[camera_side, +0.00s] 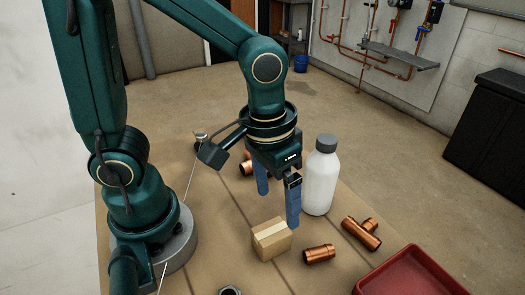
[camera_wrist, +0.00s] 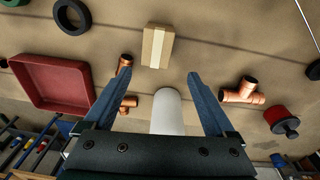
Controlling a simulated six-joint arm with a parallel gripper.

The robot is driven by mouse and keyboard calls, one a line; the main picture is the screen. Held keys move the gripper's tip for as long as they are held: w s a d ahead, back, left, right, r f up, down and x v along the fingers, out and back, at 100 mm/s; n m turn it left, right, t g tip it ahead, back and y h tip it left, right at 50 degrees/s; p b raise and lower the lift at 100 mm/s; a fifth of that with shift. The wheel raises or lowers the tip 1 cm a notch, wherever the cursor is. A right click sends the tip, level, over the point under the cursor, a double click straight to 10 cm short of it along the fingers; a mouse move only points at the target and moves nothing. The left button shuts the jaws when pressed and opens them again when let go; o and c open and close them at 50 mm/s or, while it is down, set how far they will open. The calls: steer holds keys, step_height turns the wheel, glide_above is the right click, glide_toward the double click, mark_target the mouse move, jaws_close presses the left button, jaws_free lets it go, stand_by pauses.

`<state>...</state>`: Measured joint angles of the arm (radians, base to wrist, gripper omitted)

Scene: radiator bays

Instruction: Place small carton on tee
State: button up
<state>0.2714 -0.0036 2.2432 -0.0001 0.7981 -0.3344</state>
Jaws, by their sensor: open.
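The small carton (camera_side: 271,239) is a tan box with a pale tape strip, standing on the table. In the wrist view the carton (camera_wrist: 157,46) lies just beyond the fingertips, between their lines. My gripper (camera_side: 279,209) is open and empty, pointing down above and behind the carton; its blue fingers also show in the wrist view (camera_wrist: 154,73). A copper tee (camera_side: 361,233) lies right of the carton, near the red tray. Another copper tee (camera_wrist: 242,92) lies right of the fingers in the wrist view; it is mostly hidden behind my gripper in the side view (camera_side: 246,164).
A white bottle (camera_side: 321,180) with a grey cap stands close behind my gripper. A short copper coupling (camera_side: 319,253) lies beside the carton. A red tray (camera_side: 409,275) is at the right. In the wrist view, a black ring (camera_wrist: 72,15) lies at upper left and a red part (camera_wrist: 277,115) at right.

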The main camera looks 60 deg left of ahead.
mark_target(272, 231)
steer(key=f, duration=0.1)
steer(key=s+d+f+g, duration=0.1)
steer(key=shift+s+f+m, duration=0.1)
steer(key=shift+f+m, duration=0.2)
steer(key=shift+m, duration=0.1)
steer(key=shift+f, duration=2.4)
jaws_close()
steer(key=shift+r, duration=0.15)
